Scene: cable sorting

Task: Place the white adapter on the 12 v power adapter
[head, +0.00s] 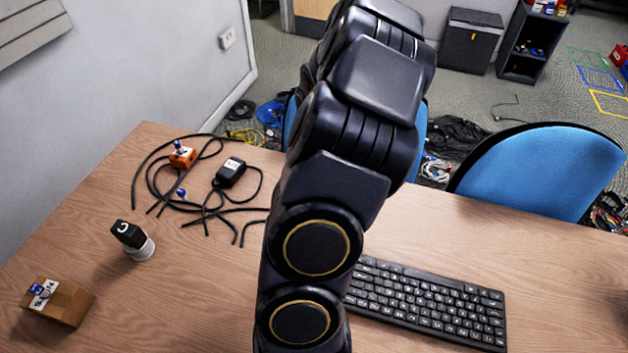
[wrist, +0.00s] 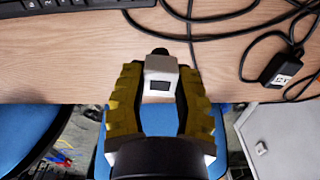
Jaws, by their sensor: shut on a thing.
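My gripper (wrist: 160,78) is shut on the white adapter (wrist: 158,66), a small white block with a dark rectangle on its face, held between the yellow finger pads. In the head view my arm hides both gripper and adapter. A black power-adapter box with a white label and black cables (head: 230,172), which looks like the 12 V power adapter, lies on the table left of my arm. It also shows in the wrist view (wrist: 280,66), to the right of my gripper and apart from it. The label is too small to read surely.
A keyboard (head: 430,305) lies right of my arm. An orange block (head: 182,158) sits among loose black cables. A black-and-white piece (head: 132,240) and a cardboard box (head: 60,302) stand at the left. Blue chairs (head: 540,172) stand beyond the table edge.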

